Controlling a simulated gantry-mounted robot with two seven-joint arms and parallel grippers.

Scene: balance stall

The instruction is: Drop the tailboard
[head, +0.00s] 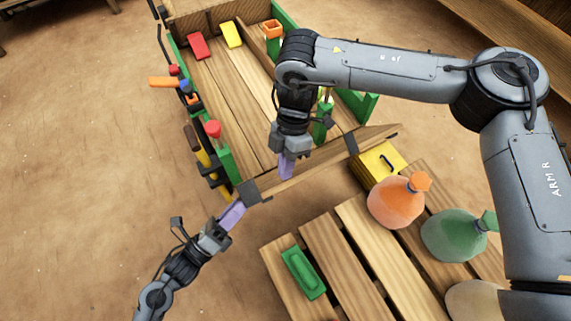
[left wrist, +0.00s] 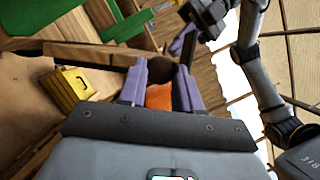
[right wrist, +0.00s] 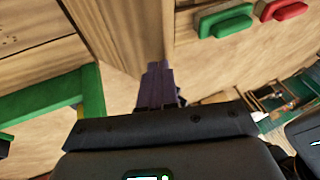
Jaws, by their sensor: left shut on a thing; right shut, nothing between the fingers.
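The tailboard (head: 330,152) is a wooden plank with dark metal straps across the rear end of the green-sided cart bed (head: 235,85). How far it tilts is hard to tell. My right gripper (head: 287,166) is shut and empty, fingertips down at the plank's middle.
A slatted pallet (head: 350,215) stands behind the cart, bearing an orange sack (head: 392,205), a green sack (head: 453,236), a pale sack (head: 478,300) and a green block (head: 303,273). A yellow box (head: 378,165) sits close to the plank's right part. Floor left of the cart is clear.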

